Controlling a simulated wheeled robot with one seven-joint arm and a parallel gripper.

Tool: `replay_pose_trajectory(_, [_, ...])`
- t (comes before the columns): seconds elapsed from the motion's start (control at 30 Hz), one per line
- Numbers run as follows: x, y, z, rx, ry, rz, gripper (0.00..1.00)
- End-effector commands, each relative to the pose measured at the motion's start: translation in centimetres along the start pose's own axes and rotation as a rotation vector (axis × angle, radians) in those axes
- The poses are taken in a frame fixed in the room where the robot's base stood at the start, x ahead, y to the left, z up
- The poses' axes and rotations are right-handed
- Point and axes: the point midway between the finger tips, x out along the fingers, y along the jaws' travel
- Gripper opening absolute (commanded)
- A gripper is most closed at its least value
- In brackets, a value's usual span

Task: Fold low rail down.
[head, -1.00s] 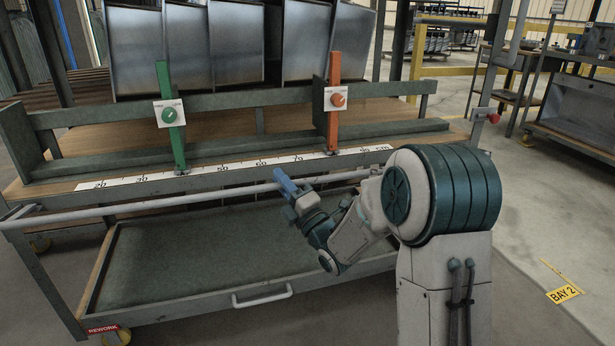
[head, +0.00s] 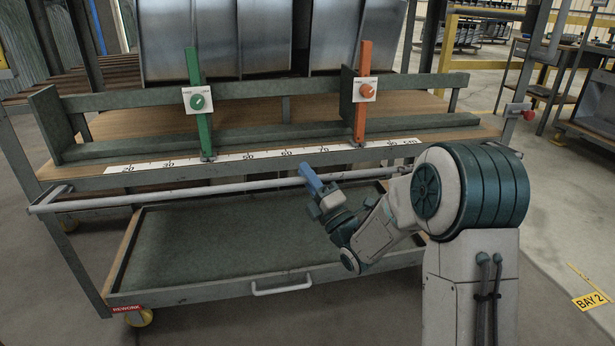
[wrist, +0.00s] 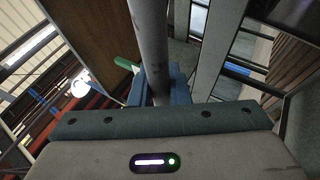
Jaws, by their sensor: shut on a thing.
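The low rail (head: 200,191) is a long light grey bar along the front of the cart, held out from its left post on a short arm and just below the worktop's front edge. My gripper (head: 311,182) has blue fingers and is shut on the rail toward its right part. In the wrist view the rail (wrist: 150,45) runs down between the blue fingers (wrist: 158,92). The rail's right end is hidden behind my arm in the head view.
A green upright (head: 202,110) and an orange upright (head: 362,95) with dials stand above the scale strip (head: 240,161). A lower tray (head: 220,250) with a front handle (head: 283,287) lies under the rail. Open floor is at right, by the BAY 2 sign (head: 591,300).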

Motion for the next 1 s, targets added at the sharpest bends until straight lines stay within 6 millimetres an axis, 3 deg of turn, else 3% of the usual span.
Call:
replay_pose_trajectory(0.4, [0.01, 0.40, -0.42, 0.004, 0.010, 0.012, 0.00])
replay_pose_trajectory(0.43, [0.02, 0.40, -0.43, 0.004, 0.010, 0.011, 0.24])
replay_pose_trajectory(0.5, [0.03, 0.36, -0.40, 0.004, 0.009, 0.011, 0.38])
replay_pose_trajectory(0.87, [0.07, 0.26, -0.23, 0.002, 0.004, 0.009, 0.38])
replay_pose_trajectory(1.0, [-0.77, 0.21, -0.16, 0.002, 0.003, 0.006, 0.38])
